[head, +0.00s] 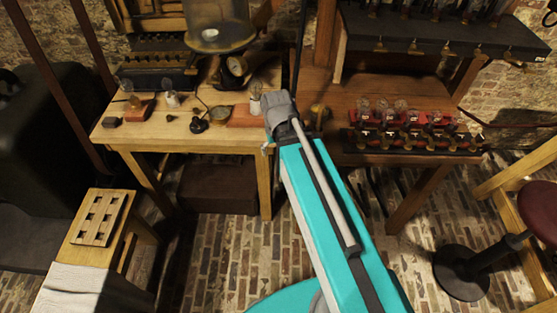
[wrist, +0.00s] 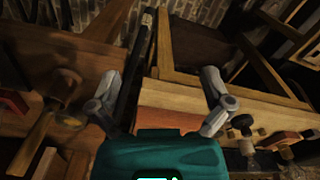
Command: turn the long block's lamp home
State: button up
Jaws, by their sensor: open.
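The long reddish block (head: 243,116) lies near the right front of the light wooden bench (head: 185,143). Its lamp (head: 255,98), a clear bulb, stands upright at the block's right part. My gripper (head: 279,108) is just right of the lamp in the head view, and no contact can be made out. In the wrist view my gripper (wrist: 161,76) has its fingers spread wide with nothing held between them. Part of the reddish block (wrist: 170,122) shows between the fingers, above my gripper's teal body. The lamp is not visible in the wrist view.
A smaller reddish block (head: 139,110) with a bulb stands farther left.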

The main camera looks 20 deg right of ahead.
jog(key=shift+s+f+b, duration=0.35)
jog(key=shift+s+f, duration=0.2)
jog(key=shift+s, duration=0.25)
dwell(1.6)
